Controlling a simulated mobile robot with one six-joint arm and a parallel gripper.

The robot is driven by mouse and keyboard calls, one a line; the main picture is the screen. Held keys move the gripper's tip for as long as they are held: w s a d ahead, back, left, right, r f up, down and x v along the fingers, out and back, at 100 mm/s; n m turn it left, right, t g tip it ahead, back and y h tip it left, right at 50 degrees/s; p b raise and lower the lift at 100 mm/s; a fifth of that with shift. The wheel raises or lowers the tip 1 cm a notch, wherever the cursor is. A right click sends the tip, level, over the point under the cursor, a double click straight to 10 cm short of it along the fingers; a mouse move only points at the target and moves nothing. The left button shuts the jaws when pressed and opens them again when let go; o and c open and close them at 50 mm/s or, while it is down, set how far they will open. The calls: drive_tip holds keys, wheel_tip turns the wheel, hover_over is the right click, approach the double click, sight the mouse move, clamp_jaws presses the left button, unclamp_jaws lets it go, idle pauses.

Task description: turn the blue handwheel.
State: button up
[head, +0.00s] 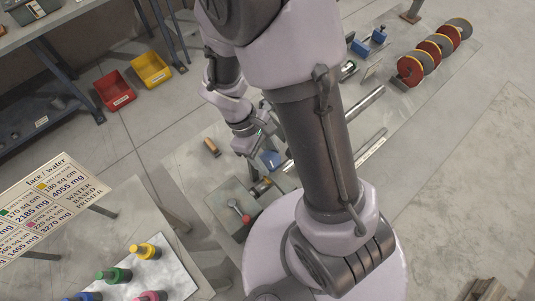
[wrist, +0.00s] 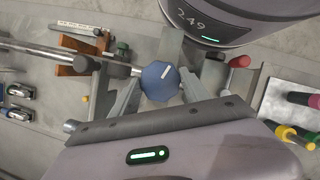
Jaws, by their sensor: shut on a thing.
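The blue handwheel (wrist: 160,82) is a faceted knob with a white mark on its face, in the middle of the wrist view. It sits by the end of a metal shaft (wrist: 75,57). My gripper (wrist: 161,88) has one finger on each side of the handwheel and is shut on it. In the head view the handwheel (head: 270,159) shows as a small blue shape just below my gripper (head: 262,142). My arm hides part of the bench around it.
A red knob (wrist: 239,62) is right of the handwheel. In the head view, red and grey discs (head: 411,70) stand on the bench at upper right. Colored-handled tools (head: 146,252) lie lower left. Red (head: 115,90) and yellow (head: 151,69) bins are on the floor.

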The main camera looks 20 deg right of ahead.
drive_tip(key=m, duration=0.2)
drive_tip(key=m+y, duration=0.1)
drive_tip(key=m, duration=0.1)
drive_tip(key=shift+d+m+g+y, duration=0.1)
drive_tip(key=shift+m+g+y, duration=0.2)
drive_tip(key=shift+m+g, duration=0.1)
drive_tip(key=shift+d+m+y, duration=0.1)
drive_tip(key=shift+m+y, duration=0.6)
drive_tip(key=shift+m, duration=1.1)
drive_tip(key=o, duration=1.4)
drive_tip(key=shift+c, duration=0.2)
drive_tip(key=p+v, duration=0.3)
drive_tip(key=v, duration=1.4)
drive_tip(key=shift+w+p, duration=0.35)
drive_tip(key=shift+r, duration=0.1)
